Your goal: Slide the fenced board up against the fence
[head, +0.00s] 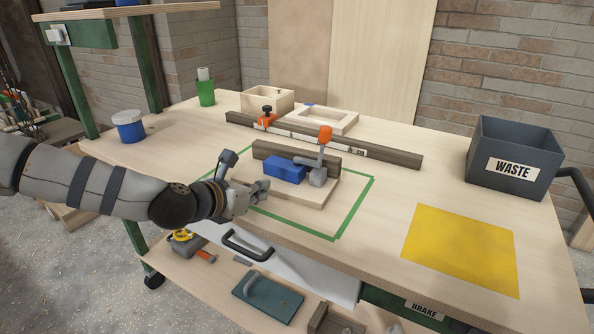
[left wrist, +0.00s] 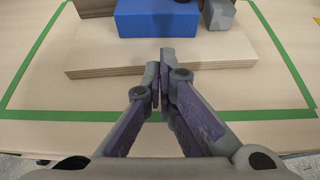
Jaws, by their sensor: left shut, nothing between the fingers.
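The fenced board is a pale plywood board (head: 318,193) inside a green tape outline (head: 353,210) on the bench. A short dark wooden strip (head: 262,149) stands along its back side, with a blue block (head: 284,170) and a grey clamp with an orange handle (head: 325,133) in front. A long dark bar (head: 390,156) lies farther back, with bare bench between it and the board. My left gripper (head: 262,188) is shut and empty at the board's near left edge. In the left wrist view its fingertips (left wrist: 163,75) overlap the board's front edge (left wrist: 225,58); contact cannot be told.
An orange clamp (head: 266,118) sits on the long bar. A wooden box (head: 267,101) and a frame (head: 335,120) stand behind it. A waste bin (head: 515,160) and yellow mat (head: 462,250) are at right.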

